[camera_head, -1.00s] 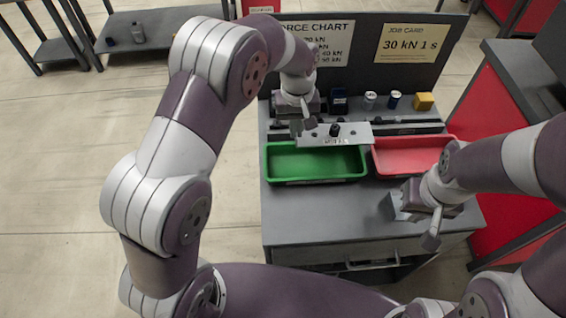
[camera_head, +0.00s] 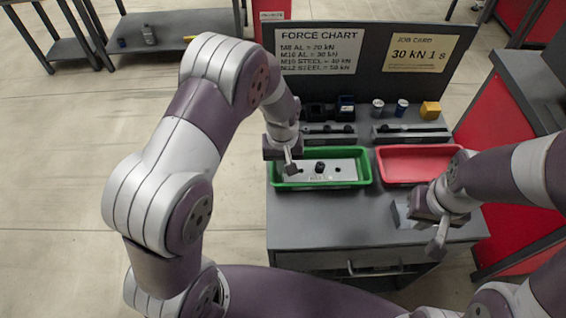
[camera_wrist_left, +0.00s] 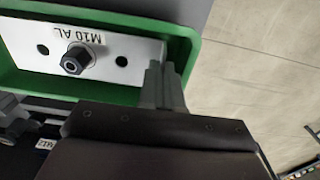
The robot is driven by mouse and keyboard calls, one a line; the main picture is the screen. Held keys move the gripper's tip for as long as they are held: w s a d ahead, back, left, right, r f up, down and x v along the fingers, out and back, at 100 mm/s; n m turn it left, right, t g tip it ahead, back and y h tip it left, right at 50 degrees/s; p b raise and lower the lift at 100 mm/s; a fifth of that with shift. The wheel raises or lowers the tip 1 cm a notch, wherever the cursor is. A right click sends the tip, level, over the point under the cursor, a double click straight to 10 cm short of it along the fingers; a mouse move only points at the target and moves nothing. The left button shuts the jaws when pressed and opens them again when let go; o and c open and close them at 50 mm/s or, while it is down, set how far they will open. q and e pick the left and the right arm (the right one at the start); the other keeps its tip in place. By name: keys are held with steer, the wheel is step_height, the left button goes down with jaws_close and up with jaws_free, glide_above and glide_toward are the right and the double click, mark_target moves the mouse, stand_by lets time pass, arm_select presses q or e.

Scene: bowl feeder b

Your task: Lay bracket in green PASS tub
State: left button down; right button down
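The bracket (camera_head: 336,169) is a flat silver plate with a dark nut in its middle. It lies level within the walls of the green tub (camera_head: 350,184); I cannot tell whether it touches the floor. In the left wrist view the bracket (camera_wrist_left: 108,68) shows the marking "M10 AL" and two dark holes, inside the green tub (camera_wrist_left: 188,32). My left gripper (camera_head: 291,168) is at the bracket's left end. In the left wrist view its fingers (camera_wrist_left: 162,80) are close together on that end. My right gripper (camera_head: 438,232) hangs over the table's front right; its finger gap is unclear.
A red tub (camera_head: 408,178) stands right of the green one. Behind are dark rails, small cans (camera_head: 402,107), a yellow block (camera_head: 430,110) and an upright board (camera_head: 366,62) with two cards. A grey block (camera_head: 402,216) sits beside my right gripper. The table's front left is clear.

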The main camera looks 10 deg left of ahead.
arm_select(q)
steer(key=shift+f, duration=0.5)
steer(key=c, duration=1.6)
jaws_free()
step_height(320, 180, up, 13)
steer(key=s+a+m, duration=0.1)
steer(key=s+a, duration=0.1)
steer(key=s, duration=0.2)
steer(key=s+a+m+t, duration=0.1)
steer(key=s+a, duration=0.1)
steer(key=s, duration=0.3)
steer(key=s+a+m, duration=0.1)
steer(key=s, duration=0.3)
steer(key=shift+s+a+r, duration=0.1)
steer(key=shift+s+a, duration=0.3)
